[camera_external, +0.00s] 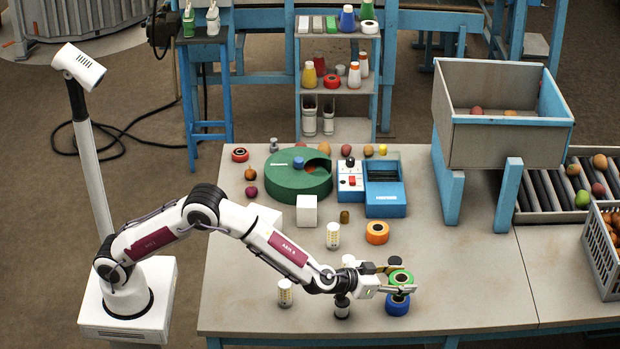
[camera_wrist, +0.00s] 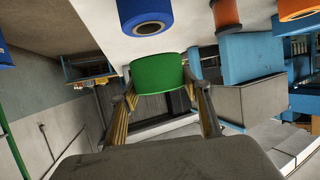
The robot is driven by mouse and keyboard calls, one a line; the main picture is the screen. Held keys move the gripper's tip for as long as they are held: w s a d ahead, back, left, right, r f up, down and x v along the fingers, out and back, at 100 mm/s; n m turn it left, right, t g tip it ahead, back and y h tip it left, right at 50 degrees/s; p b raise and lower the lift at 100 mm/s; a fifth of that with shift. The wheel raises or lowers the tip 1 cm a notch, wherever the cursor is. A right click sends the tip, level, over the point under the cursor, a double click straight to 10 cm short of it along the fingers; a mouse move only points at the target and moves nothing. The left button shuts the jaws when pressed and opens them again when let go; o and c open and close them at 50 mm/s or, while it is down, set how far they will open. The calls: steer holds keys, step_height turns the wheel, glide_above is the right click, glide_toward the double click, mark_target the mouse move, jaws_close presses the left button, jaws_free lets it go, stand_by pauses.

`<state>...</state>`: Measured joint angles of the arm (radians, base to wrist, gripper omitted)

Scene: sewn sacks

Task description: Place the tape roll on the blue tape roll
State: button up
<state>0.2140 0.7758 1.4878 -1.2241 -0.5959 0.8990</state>
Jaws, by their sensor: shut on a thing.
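My gripper (camera_external: 399,279) is shut on a green tape roll (camera_external: 401,276), with one finger on each side of it. In the wrist view, the green roll (camera_wrist: 158,73) sits between the two fingertips (camera_wrist: 161,88). A blue tape roll (camera_external: 397,305) is on the table, directly below the green roll in the external view. The blue roll (camera_wrist: 145,17) also shows at the top of the wrist view, apart from the green roll in that picture. The external view does not clearly show whether the two rolls touch. The fingers cover part of the green roll.
An orange tape roll (camera_external: 377,232) lies behind my gripper. A green round tray (camera_external: 298,180) and a blue device (camera_external: 384,192) stand at the back. The table right of the blue roll is clear.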

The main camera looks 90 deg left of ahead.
steer(key=shift+f, duration=1.75)
steer(key=shift+f, duration=0.15)
steer(key=o, duration=1.1)
steer(key=shift+s+r, duration=0.1)
steer(key=shift+r, duration=0.1)
steer(key=shift+s+d+r, duration=0.2)
steer(key=shift+s+d, duration=0.05)
steer(key=shift+s, duration=0.2)
steer(key=v, duration=1)
steer(key=shift+s+r, duration=0.2)
steer(key=shift+s, duration=0.1)
